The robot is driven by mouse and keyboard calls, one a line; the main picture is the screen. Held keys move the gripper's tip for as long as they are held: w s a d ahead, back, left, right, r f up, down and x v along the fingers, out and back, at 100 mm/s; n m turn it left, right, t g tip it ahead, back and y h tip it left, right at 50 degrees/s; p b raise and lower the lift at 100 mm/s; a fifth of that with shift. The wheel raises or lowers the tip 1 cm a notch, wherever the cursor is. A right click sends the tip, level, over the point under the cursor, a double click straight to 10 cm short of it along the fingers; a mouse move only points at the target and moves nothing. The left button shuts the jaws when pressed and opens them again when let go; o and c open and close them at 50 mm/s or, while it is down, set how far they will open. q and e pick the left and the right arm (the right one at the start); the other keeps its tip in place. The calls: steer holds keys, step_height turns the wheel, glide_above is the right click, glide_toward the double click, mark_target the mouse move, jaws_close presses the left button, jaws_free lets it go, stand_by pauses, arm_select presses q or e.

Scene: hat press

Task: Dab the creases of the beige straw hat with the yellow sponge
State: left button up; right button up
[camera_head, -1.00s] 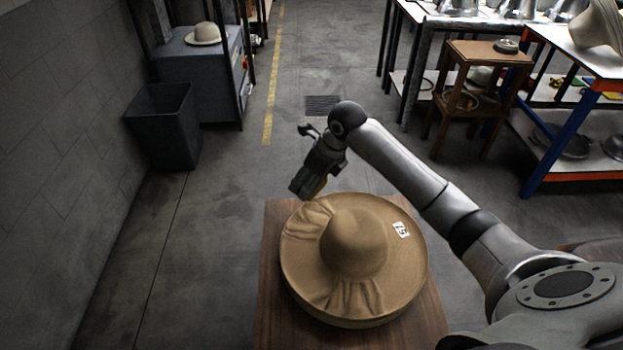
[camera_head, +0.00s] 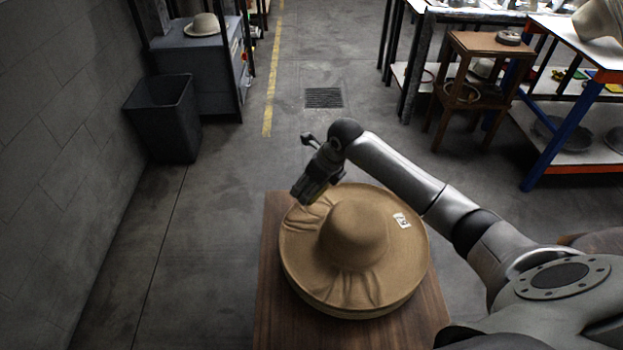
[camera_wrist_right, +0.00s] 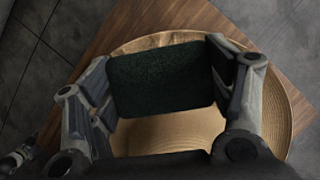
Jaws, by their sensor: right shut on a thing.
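The beige straw hat (camera_head: 355,232) lies brim down on a wooden table (camera_head: 268,290), with a white tag on its right brim. Creases show on the far-left brim and on the near brim. My right gripper (camera_head: 308,199) is shut on the sponge, at the far-left edge of the brim by the creases there.
A dark bin (camera_head: 165,118) stands by the left wall, near a grey cabinet with another hat (camera_head: 203,25) on it. A wooden stand (camera_head: 480,85) and a blue-legged workbench (camera_head: 565,125) stand at the right. The floor beyond the table is clear.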

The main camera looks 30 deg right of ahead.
steer(key=shift+f+b, duration=2.4)
steer(key=shift+f, duration=1.25)
steer(key=shift+f, duration=0.3)
steer(key=shift+s+f+b, duration=0.3)
steer(key=shift+f+b, duration=0.25)
steer(key=shift+b, duration=0.1)
steer(key=r+p, duration=0.1)
steer(key=r, duration=0.1)
steer(key=r+p, duration=0.3)
steer(key=r, duration=0.2)
steer(key=shift+w+p, duration=0.25)
steer(key=shift+p, duration=0.15)
step_height(320, 180, up, 8)
steer(key=p, duration=0.5)
glide_above(309, 212)
steer(key=shift+s+d+f, duration=0.15)
steer(key=shift+s+d, duration=0.1)
stand_by(0.4)
